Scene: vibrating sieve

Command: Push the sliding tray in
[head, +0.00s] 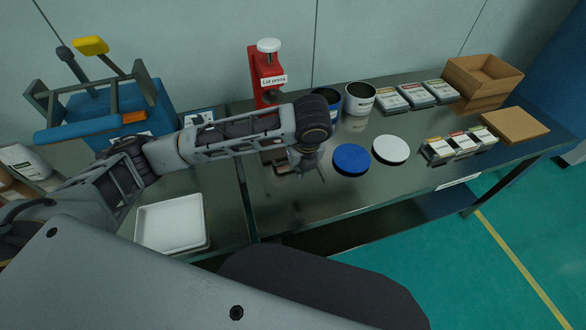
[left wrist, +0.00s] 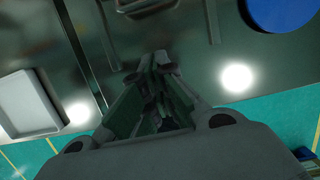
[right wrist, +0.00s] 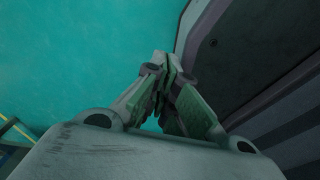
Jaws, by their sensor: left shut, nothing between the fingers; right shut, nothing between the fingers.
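The red lid press (head: 268,75) stands at the back of the metal table, with a white knob on top. My left forearm and gripper hide most of its base. A small tray-like piece (left wrist: 140,5) is cut off by the top edge of the left wrist view; I cannot tell how far the sliding tray is out. My left gripper (head: 303,170) is shut and empty in front of the press, and its fingers (left wrist: 160,62) point toward the press base, apart from that piece. My right gripper (right wrist: 166,65) is shut and empty over the green floor.
A blue lid (head: 351,159) and a white lid (head: 390,150) lie right of the left gripper. Cans (head: 358,98), several small packs (head: 415,93) and a cardboard box (head: 484,77) stand farther right. A white tray (head: 170,224) is at the left.

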